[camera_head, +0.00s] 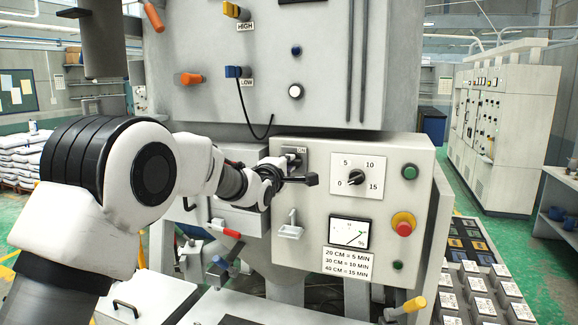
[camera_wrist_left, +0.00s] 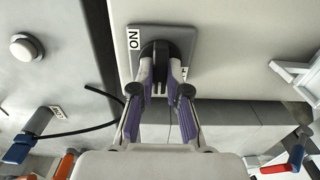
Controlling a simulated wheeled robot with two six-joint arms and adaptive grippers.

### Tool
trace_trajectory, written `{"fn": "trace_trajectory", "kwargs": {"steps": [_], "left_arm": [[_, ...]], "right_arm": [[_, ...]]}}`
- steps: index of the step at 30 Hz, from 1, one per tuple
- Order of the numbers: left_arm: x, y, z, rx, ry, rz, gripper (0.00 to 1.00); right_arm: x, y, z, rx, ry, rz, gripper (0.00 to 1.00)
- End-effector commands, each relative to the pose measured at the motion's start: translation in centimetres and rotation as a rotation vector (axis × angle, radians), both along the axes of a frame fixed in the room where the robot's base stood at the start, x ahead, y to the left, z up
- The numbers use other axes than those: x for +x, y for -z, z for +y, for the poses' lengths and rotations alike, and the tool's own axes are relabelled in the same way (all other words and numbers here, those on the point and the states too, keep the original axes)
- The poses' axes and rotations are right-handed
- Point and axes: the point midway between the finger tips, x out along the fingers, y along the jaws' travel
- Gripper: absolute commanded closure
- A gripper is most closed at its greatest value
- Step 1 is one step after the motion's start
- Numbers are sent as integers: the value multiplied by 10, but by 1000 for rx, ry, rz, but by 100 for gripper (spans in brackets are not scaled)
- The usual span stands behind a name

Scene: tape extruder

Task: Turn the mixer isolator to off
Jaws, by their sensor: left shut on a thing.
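The mixer isolator is a black rotary handle on a grey square plate (camera_head: 296,153) at the upper left of the pale control box. In the left wrist view the black handle (camera_wrist_left: 159,60) stands on its grey plate (camera_wrist_left: 186,38). An ON label (camera_wrist_left: 134,39) shows on the plate, and a second label is mostly hidden behind the handle. My left gripper (camera_head: 283,177) is at the isolator; in the wrist view its purple-padded fingers (camera_wrist_left: 160,88) are shut on the handle from both sides. In the head view the gripper hides most of the handle. My right gripper is out of view.
The same box (camera_head: 330,275) carries a 0-5-10-15 timer knob (camera_head: 355,177), a meter (camera_head: 349,232), green buttons and a red emergency stop (camera_head: 403,224). A small hook bracket (camera_head: 291,228) sits just below the gripper. A black cable (camera_head: 255,120) hangs above.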

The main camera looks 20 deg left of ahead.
Motion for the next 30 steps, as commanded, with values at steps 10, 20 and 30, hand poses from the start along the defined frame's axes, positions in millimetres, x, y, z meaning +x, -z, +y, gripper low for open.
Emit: {"fn": "trace_trajectory", "kwargs": {"steps": [10, 20, 30], "left_arm": [[0, 1, 1, -9, -2, 2, 100], [0, 1, 1, -6, -1, 2, 60], [-35, 0, 3, -6, -1, 3, 60]], "right_arm": [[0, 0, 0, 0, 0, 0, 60], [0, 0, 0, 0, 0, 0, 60], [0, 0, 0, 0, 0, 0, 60]]}}
